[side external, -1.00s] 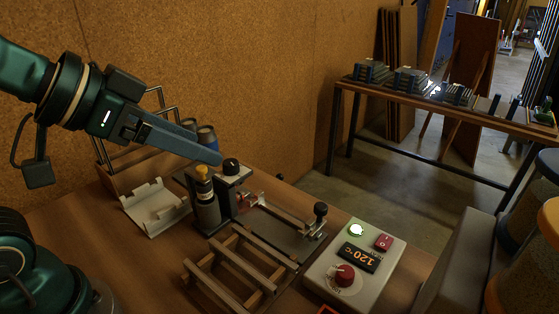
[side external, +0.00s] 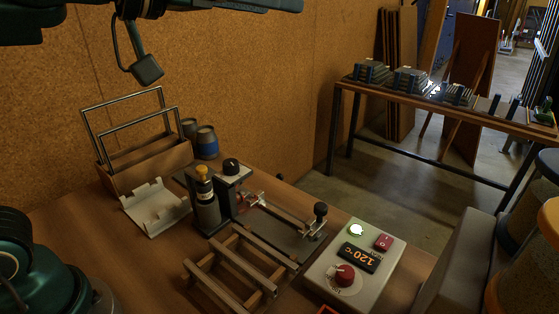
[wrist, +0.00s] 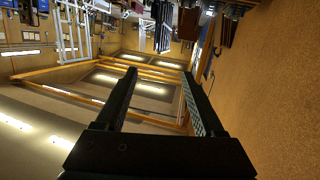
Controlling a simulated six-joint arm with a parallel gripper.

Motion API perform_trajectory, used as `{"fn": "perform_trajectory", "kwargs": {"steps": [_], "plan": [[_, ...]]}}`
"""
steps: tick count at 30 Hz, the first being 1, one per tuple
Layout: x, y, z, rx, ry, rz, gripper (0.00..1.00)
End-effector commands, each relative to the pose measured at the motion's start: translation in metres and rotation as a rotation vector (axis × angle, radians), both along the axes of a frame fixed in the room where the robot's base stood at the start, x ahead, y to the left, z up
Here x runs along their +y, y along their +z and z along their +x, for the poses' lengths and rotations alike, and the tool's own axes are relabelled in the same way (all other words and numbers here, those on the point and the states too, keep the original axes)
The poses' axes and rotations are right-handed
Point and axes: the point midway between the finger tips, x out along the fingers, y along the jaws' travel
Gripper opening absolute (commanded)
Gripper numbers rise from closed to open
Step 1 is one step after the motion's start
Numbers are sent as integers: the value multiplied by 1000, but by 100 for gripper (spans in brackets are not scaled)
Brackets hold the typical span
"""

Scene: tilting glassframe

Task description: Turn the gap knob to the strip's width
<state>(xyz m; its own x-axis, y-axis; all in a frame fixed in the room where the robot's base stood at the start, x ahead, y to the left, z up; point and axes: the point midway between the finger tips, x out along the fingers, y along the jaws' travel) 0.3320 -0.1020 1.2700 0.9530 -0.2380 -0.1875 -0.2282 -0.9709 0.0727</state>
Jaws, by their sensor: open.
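A black knob (side external: 231,166) with a white mark sits on top of a small upright block on the bench fixture, in the side view; I take it for the gap knob. Its exact setting is too small to read. I cannot single out the strip with certainty; a thin bar (side external: 282,222) runs along the fixture to the right of the block. My gripper (wrist: 160,76) is open and empty in the wrist view, with its two black fingers apart. In the side view my arm is at the top edge, well above the knob and touching nothing there.
A grey control box (side external: 325,291) with a red dial and a 120°C display stands at front right. A slatted wooden rack (side external: 222,275) is in front. A yellow-topped dark bottle (side external: 204,205) stands close beside the knob block. A wooden holder (side external: 150,165) with metal frames is behind left.

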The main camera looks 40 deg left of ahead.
Motion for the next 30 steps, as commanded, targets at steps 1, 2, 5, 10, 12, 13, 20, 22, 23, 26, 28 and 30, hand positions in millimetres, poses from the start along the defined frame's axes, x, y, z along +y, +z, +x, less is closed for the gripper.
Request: {"fn": "perform_trajectory", "kwargs": {"steps": [1,2,5,10,12,13,20,22,23,26,28,30], "plan": [[-2,4,7,-12,6,-12,70],[-2,7,11,-20,12,-17,70],[-2,14,20,-39,31,-33,70],[-2,19,29,-54,53,-45,70],[-1,20,30,-57,56,-47,70],[-1,20,30,-57,57,-48,70],[-1,20,30,-58,57,-48,71],[-3,19,29,-54,49,-41,71],[-5,18,29,-49,38,-36,71],[-22,15,22,-34,-52,19,71],[-43,16,16,-31,-159,95,71],[-63,10,12,-10,-281,203,71]]}}
